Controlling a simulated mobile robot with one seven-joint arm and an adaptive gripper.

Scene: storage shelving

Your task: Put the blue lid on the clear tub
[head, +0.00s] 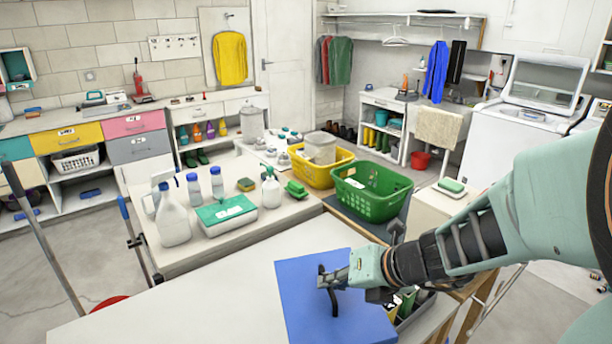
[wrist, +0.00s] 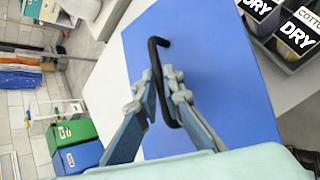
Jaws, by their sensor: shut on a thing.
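The blue lid (head: 300,309) is a flat blue panel with a black bar handle (head: 336,301), at the bottom middle of the head view. It fills much of the wrist view (wrist: 215,85). My gripper (head: 326,281) is shut on the handle; in the wrist view its fingertips (wrist: 162,88) pinch the black bar. I cannot tell whether the lid touches the white table under it or hangs just above. A whitish see-through tub (head: 320,148) stands in the yellow basket, apart from the lid; I cannot tell if it is the clear tub. Nothing beneath the lid is visible.
The white table (head: 190,305) is clear left of the lid. A divided box with DRY labels (wrist: 290,40) lies close beside the lid's edge. Behind are a green basket (head: 370,205), a yellow basket (head: 314,178), a teal-lidded box (head: 226,214) and several bottles.

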